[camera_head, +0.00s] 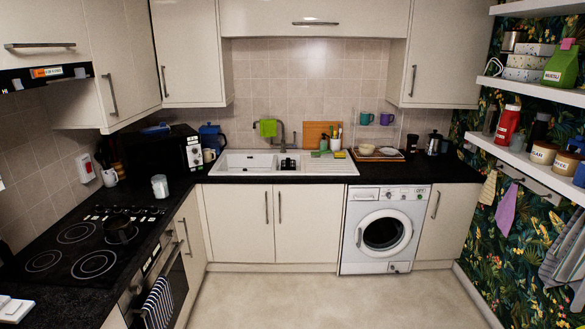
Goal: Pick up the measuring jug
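A small pale grey, jug-like vessel (160,186) stands upright on the black left worktop, between the hob and the back corner. It is small in the picture, so I cannot tell for sure that it is the measuring jug. A blue jug-shaped thing (210,136) stands in the back corner, left of the sink, partly hidden by nearer things. Neither of my grippers is in view.
A black hob (93,262) with a dark pan (120,232) fills the left worktop. A black microwave (165,152), a white mug (109,177) and a sink (270,163) lie behind. Loaded shelves line the right wall. The floor (300,300) is clear.

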